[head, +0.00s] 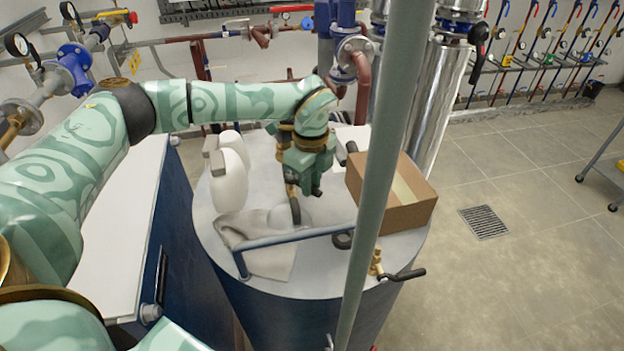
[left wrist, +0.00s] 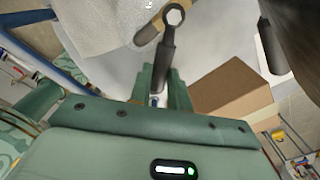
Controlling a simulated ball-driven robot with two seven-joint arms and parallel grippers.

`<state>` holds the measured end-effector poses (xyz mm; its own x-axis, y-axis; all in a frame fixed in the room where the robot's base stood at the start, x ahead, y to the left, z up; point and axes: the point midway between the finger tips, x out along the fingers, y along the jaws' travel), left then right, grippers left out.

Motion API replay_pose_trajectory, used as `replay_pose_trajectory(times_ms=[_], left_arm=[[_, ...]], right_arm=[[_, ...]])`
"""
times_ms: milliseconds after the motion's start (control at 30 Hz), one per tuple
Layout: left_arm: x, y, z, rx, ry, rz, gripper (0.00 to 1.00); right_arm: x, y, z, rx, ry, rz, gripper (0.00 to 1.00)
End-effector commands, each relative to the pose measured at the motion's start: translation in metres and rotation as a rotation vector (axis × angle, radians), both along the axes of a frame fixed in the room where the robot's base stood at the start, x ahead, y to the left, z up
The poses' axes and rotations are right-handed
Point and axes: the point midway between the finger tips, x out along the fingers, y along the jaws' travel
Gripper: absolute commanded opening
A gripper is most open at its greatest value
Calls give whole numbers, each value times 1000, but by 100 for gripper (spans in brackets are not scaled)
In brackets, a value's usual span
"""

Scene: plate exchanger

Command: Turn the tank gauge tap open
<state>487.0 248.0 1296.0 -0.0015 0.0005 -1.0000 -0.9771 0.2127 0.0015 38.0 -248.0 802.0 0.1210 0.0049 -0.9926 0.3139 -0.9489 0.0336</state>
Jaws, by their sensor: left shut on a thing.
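My left gripper (head: 316,190) points down over the top of the round tank (head: 320,285). The lever's far end is a round head with a pale hexagonal centre. My right gripper is not in view.
White jugs (head: 230,180) and a grey cloth (head: 270,258) are left of the gripper, a cardboard box (head: 398,205) to its right. A blue-grey rail (head: 295,238) crosses in front. A grey pole (head: 383,150) cuts the head view. Another brass tap (head: 376,263) sits at the tank's front right.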

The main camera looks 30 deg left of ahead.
Motion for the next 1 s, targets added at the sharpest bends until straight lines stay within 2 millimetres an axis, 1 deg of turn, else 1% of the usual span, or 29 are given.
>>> replay_pose_trajectory(times_ms=[267, 300, 333, 367, 633, 767, 867, 967, 1000], left_arm=[[1, 0, 2, -1, -5, 2, 0], [1, 0, 2, -1, -5, 2, 27], [1, 0, 2, -1, -5, 2, 35], [1, 0, 2, -1, -5, 2, 41], [1, 0, 1, 0, -2, 2, 41], [2, 0, 10, -1, -5, 1, 41], [2, 0, 28, -1, -7, 2, 41], [2, 0, 54, -2, -9, 1, 41], [2, 0, 65, -1, -10, 3, 41]], right_arm=[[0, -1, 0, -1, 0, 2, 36], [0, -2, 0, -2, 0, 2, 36], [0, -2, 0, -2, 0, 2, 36], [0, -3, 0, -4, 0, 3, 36], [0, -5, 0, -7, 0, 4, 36], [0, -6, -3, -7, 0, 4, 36], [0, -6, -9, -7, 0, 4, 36], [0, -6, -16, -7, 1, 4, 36], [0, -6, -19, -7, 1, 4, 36]])
